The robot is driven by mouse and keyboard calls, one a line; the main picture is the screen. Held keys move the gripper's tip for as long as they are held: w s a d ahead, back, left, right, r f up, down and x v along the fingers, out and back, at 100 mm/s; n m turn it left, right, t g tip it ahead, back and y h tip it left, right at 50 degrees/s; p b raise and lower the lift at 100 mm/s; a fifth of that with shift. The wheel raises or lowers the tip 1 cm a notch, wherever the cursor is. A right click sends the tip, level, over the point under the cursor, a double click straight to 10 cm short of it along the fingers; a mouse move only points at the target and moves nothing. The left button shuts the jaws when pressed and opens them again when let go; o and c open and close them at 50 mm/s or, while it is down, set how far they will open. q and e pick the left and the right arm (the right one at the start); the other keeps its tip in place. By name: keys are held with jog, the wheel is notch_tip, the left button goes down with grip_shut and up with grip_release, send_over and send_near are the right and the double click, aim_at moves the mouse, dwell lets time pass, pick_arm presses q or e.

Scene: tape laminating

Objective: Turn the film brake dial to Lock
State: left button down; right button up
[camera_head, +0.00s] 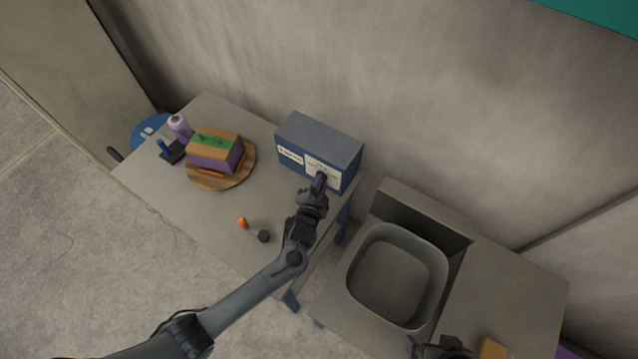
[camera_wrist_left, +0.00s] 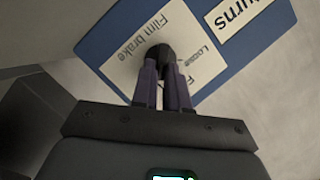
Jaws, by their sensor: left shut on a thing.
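A blue box with a grey top (camera_head: 318,143) stands at the back right corner of the table. Its front has a cream plate (camera_head: 331,172), which in the left wrist view (camera_wrist_left: 186,22) reads "Film brake" and "Loose", with another word partly hidden. The black dial (camera_wrist_left: 160,54) sits on this plate. My left gripper (camera_head: 320,183) reaches the box front. In the left wrist view its two purple-grey fingers (camera_wrist_left: 164,72) are shut on the dial. The dial's pointer and the Lock mark cannot be made out. My right gripper (camera_head: 445,348) is partly cut off at the bottom edge, its jaws unclear.
A round wooden board (camera_head: 219,183) holds a coloured block (camera_head: 215,151). A lilac spool (camera_head: 179,126) and a small dark stand (camera_head: 172,152) are beside it. An orange-ended tool (camera_head: 243,223) lies near the front edge. A grey basin (camera_head: 397,275) and yellow block (camera_head: 492,349) are to the right.

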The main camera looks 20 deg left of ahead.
dwell(0.3)
pick_arm(q)
jog(key=c, duration=1.1)
grip_release()
jog(key=shift+c, duration=0.2)
jog(key=shift+s+r, duration=0.2)
jog(key=shift+s, duration=0.35)
jog(key=p+v, duration=0.2)
jog(key=v, duration=0.7)
jog(key=shift+s, duration=0.3)
